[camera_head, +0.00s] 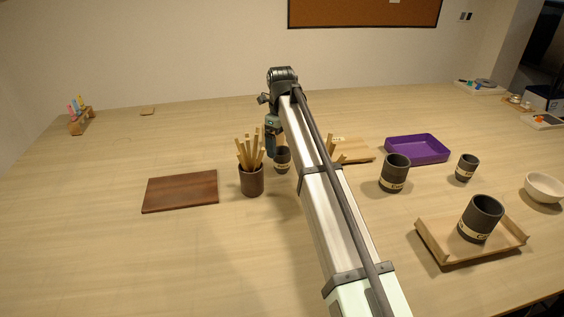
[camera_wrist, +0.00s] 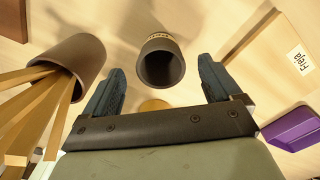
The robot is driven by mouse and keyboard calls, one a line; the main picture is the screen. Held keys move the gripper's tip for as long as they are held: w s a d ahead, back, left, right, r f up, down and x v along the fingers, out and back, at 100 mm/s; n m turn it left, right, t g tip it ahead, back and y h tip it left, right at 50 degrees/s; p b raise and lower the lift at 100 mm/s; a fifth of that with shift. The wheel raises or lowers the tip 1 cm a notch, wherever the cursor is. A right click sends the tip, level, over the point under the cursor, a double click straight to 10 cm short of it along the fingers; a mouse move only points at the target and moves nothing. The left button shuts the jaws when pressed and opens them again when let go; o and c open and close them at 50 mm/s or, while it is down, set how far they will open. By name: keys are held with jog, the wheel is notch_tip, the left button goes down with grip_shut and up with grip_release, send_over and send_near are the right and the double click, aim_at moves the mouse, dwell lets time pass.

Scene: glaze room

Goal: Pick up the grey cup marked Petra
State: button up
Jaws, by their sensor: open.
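A small dark grey cup (camera_head: 283,160) stands upright on the table, just right of the brown stick holder. It has a pale label band; its lettering is too small or cut off to read, so I cannot tell its name. In the wrist view this cup (camera_wrist: 161,62) shows its open mouth, centred ahead between the fingers. My gripper (camera_head: 271,150) is open and empty, close to the cup and partly in front of it. The wrist view shows both fingers of my gripper (camera_wrist: 161,72) spread wide, one on each side of the cup.
The brown holder (camera_head: 252,182) with wooden sticks stands close left. A labelled board (camera_head: 354,151), a purple tray (camera_head: 417,149) and grey cups (camera_head: 394,174) (camera_head: 466,168) lie right. Another cup (camera_head: 481,220) stands on a wooden tray (camera_head: 447,254). A dark board (camera_head: 180,191) lies left.

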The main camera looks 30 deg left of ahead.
aim_at(282, 161)
jog(key=shift+d+f, duration=0.15)
jog(key=shift+f, duration=2.4)
jog(key=shift+c, duration=0.4)
jog(key=c, duration=1.1)
jog(key=shift+r, duration=0.1)
